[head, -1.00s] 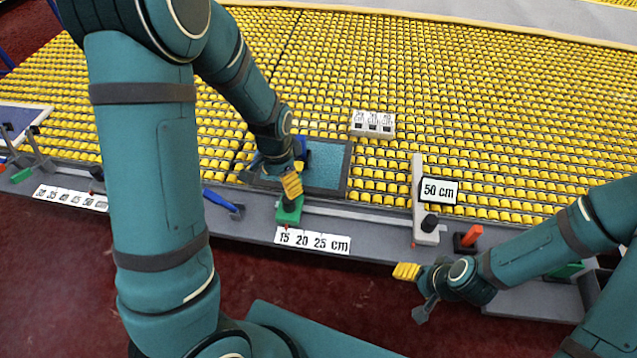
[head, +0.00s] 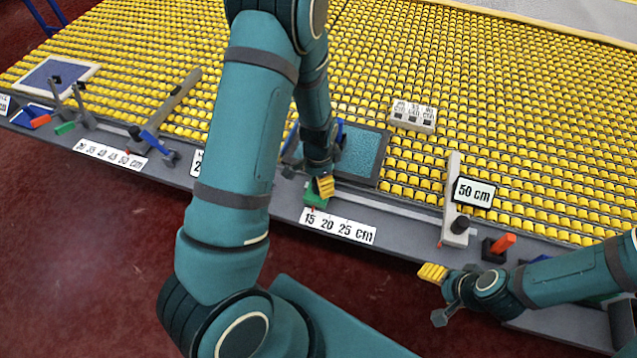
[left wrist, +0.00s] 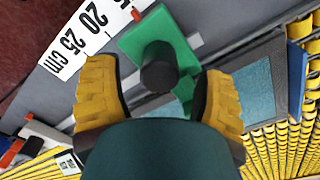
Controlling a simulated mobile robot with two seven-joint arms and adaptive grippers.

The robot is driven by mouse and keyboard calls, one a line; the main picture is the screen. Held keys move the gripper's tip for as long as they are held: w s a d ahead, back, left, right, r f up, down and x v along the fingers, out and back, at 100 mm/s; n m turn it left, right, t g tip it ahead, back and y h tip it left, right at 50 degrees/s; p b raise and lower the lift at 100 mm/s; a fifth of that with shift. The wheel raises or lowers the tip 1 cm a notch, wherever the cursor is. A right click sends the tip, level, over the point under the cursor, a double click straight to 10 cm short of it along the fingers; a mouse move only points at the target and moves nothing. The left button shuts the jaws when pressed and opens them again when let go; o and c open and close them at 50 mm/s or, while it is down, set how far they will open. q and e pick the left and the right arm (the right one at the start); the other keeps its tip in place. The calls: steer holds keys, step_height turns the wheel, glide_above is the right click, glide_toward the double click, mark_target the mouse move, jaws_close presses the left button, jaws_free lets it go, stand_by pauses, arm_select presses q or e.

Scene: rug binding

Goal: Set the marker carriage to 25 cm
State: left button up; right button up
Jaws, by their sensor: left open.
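The marker carriage is a green block (head: 312,199) with a dark upright knob, on the grey rail behind the white 15, 20, 25 cm scale (head: 338,226). Its red pointer stands by the 15 end of the scale. My left gripper (head: 322,187) is above the carriage. In the left wrist view the carriage (left wrist: 185,45) and its dark knob (left wrist: 159,68) show ahead of the open left gripper (left wrist: 160,95), with a yellow finger pad on each side of the knob. My right gripper (head: 437,294) hangs apart with its fingers spread and nothing between them.
A blue-green panel (head: 364,157) lies behind the carriage. Right of it stand a pale post with a 50 cm sign (head: 473,193) and a block with an orange handle (head: 500,243). Another scale (head: 110,154) is at left. The yellow-roller bed (head: 520,120) lies beyond.

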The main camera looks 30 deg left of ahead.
arm_select(q)
steer(key=shift+f, duration=0.8)
steer(key=shift+c, duration=0.2)
jaws_close()
steer(key=d, duration=0.3)
steer(key=w+d, duration=0.1)
steer(key=d, duration=0.2)
steer(key=w+d, duration=0.1)
steer(key=d, duration=0.3)
steer(key=shift+w, duration=0.2)
steer(key=shift+d, duration=0.1)
steer(key=shift+c, duration=0.7)
jaws_free()
steer(key=shift+o, duration=0.9)
steer(key=shift+d, duration=0.15)
